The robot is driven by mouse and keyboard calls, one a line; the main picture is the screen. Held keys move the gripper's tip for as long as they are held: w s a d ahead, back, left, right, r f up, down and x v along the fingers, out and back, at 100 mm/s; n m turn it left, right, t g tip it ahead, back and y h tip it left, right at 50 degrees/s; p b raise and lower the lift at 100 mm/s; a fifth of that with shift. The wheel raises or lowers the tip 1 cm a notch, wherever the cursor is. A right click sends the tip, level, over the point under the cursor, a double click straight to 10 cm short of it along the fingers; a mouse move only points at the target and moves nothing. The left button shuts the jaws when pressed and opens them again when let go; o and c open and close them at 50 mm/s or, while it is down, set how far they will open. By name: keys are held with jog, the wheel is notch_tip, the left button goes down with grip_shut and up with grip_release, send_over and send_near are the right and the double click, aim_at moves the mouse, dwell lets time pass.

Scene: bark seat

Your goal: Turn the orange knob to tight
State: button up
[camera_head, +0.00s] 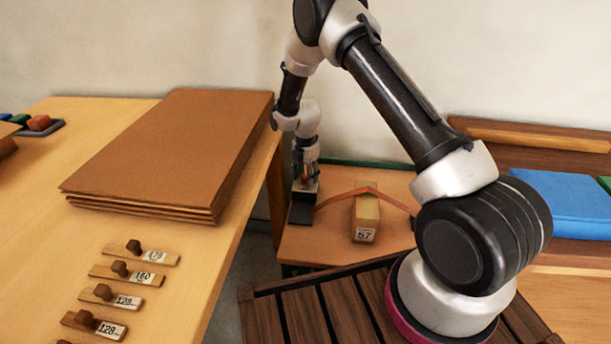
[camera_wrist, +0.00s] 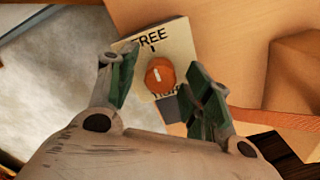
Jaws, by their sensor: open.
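The orange knob (camera_wrist: 160,76) is round and sits on a pale label plate (camera_wrist: 178,38) in the wrist view. The plate reads FREE above the knob; the word below it is partly covered and hard to read. A short pale mark on the knob points roughly toward FREE. My gripper (camera_wrist: 161,66) is open, with one green-padded finger to the left of the knob and the other to its right. Gaps show between the fingers and the knob. In the head view my gripper (camera_head: 306,168) hangs over the small plate, and the knob is mostly hidden there.
A stack of brown boards (camera_head: 170,150) and several knobbed wooden labels (camera_head: 127,273) lie on the left table. Blue pads (camera_head: 560,200) are at right.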

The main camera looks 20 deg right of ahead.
jog(key=c, duration=1)
